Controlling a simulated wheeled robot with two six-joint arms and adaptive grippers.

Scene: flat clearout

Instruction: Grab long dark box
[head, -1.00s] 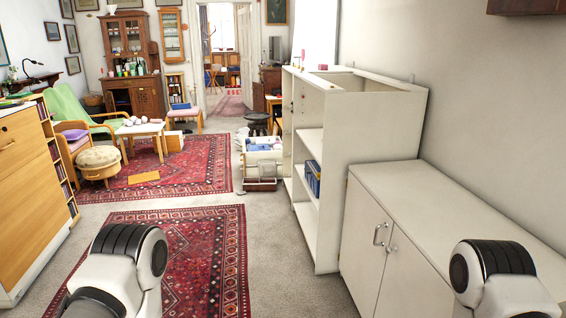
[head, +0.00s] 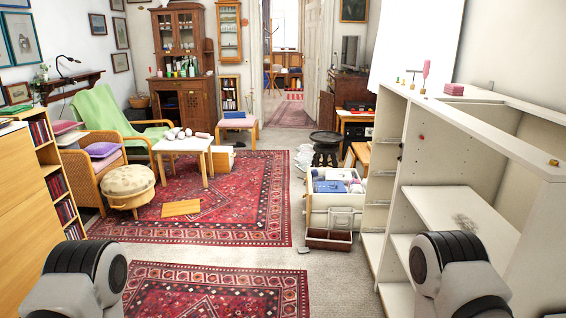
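I cannot tell for sure which thing is the long dark box. A low, long dark reddish-brown box (head: 328,243) lies on the carpet in front of a white drawer-like bin, right of centre. A wire rack stands at it and partly covers it. A black flat box (head: 358,106) sits on a small wooden stand near the doorway. Both are well ahead of me. Only the upper links of my two arms show at the bottom left and bottom right. Neither gripper is in view.
A white open shelf unit (head: 462,165) stands close on the right. A wooden cabinet (head: 25,210) and bookcase stand on the left. Red patterned rugs (head: 215,292) and bare carpet lie between. A white table (head: 185,145) and stool (head: 130,185) stand further left.

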